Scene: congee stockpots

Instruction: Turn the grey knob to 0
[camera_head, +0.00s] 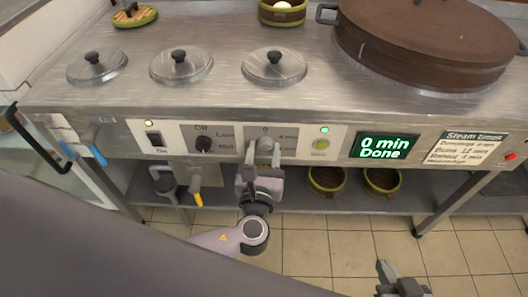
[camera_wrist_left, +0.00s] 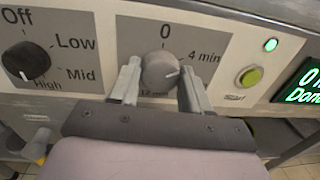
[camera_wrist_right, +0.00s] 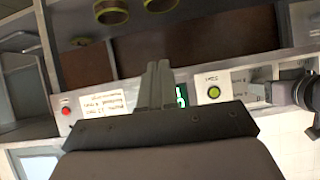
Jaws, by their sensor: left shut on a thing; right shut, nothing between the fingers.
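The grey knob (camera_wrist_left: 160,68) sits on a grey dial plate (camera_wrist_left: 134,32) marked 0 at the top, 4 min at the right and 12 min below. Its white pointer line points to the right, near the 4 min side and not at 0. In the head view the knob (camera_head: 266,144) is partly covered by my gripper. My left gripper (camera_head: 263,153) is shut on the knob, one finger on each side. My right gripper (camera_head: 390,275) is shut and empty, low in front of the counter; its closed fingers also show in the right wrist view (camera_wrist_right: 157,84).
A black knob (camera_head: 203,144) marked Off, Low and Mid is left of the dial. A green button (camera_head: 320,144) and a display (camera_head: 384,147) reading "0 min Done" are right of it. Lidded pots and a big brown steamer (camera_head: 425,45) stand on top. Bowls (camera_head: 382,180) sit below.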

